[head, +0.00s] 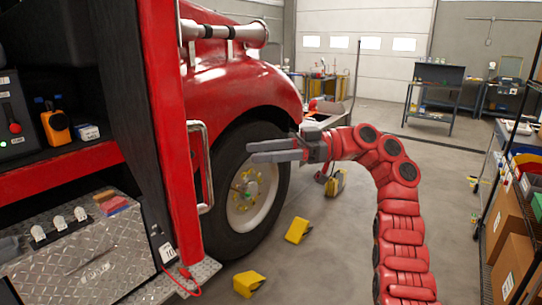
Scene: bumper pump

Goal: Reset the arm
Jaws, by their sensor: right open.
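My right arm comes up from the lower right and bends over to the left. Its grey right gripper (275,151) points left in front of the fire truck's front wheel (247,185), with its two fingers apart and nothing seen between them. I cannot tell how far the fingers are from the tire. My left arm and left gripper do not show in the head view.
A red fire truck (245,85) with an open compartment fills the left. Yellow wheel chocks (298,230) lie on the floor by the wheel. Shelving with boxes (508,240) stands at right. Workbenches (436,100) stand at the back. The floor right of the wheel is mostly clear.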

